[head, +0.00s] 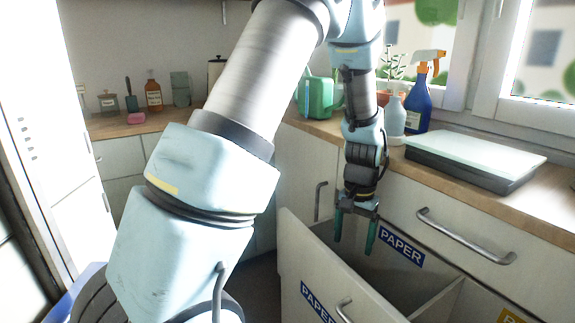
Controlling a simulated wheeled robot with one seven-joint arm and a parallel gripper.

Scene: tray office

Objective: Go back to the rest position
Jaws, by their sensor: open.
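My gripper (355,232) hangs pointing down over the open pull-out drawer (294,236) with blue PAPER labels. Its two green fingers are apart, with nothing between them. My arm reaches across the middle of the head view, from the lower left up and over to the gripper. The inside of the drawer is partly hidden by its front panel, and I cannot see any object in the part that shows.
On the counter to the right are a closed grey tray (470,165), a blue spray bottle (419,105), a pale bottle (394,122) and a green watering can (318,97). A brown bottle (153,95) stands at the back left. Cabinet handles (465,240) jut out nearby.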

